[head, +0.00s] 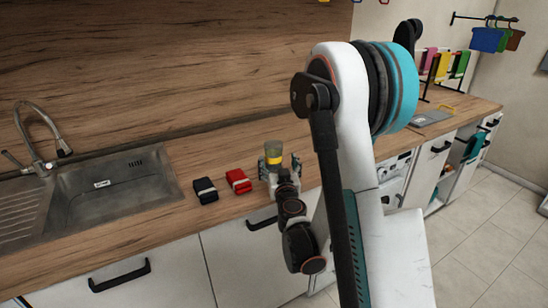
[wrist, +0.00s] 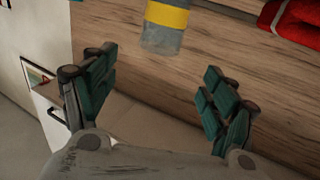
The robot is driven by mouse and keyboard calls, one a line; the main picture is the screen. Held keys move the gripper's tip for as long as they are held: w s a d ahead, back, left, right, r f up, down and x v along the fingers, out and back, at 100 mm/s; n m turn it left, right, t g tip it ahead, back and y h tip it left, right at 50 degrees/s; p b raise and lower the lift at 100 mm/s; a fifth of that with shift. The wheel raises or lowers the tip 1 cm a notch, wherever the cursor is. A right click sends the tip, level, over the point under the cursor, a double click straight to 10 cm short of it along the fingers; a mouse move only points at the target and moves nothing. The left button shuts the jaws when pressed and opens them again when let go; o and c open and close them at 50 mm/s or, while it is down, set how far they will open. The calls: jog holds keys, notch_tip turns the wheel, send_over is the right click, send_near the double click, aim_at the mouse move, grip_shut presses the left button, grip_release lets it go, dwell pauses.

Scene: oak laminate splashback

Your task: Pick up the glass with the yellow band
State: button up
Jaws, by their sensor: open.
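The glass with the yellow band (head: 273,154) stands on the wooden counter (head: 330,146), just beyond my gripper (head: 278,168) in the head view. The wrist view shows its greyish body and yellow band (wrist: 166,18) near the top edge, with its upper part cut off. My gripper (wrist: 158,100) is open, its two green-padded fingers apart and nothing between them. The glass lies ahead of the fingertips, between their lines, and they do not appear to touch it.
A red folded cloth (head: 238,181) and a dark folded cloth (head: 205,191) lie left of the glass. The red one also shows in the wrist view (wrist: 296,22). A metal sink (head: 112,190) is farther left. Cabinet fronts with handles (head: 120,275) drop below the counter edge.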

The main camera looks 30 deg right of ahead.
send_near(273, 142)
jog(key=shift+w+d+r+p, duration=0.2)
jog(key=shift+w+p, duration=0.15)
jog(key=shift+w, duration=0.15)
jog(key=b+x, duration=0.1)
jog(key=x, duration=0.1)
jog(key=b+x, duration=0.1)
jog(key=x, duration=0.2)
jog(key=shift+f, duration=0.2)
jog(key=shift+w+d+r, duration=0.1)
jog(key=shift+w, duration=0.4)
jog(key=c, duration=1.6)
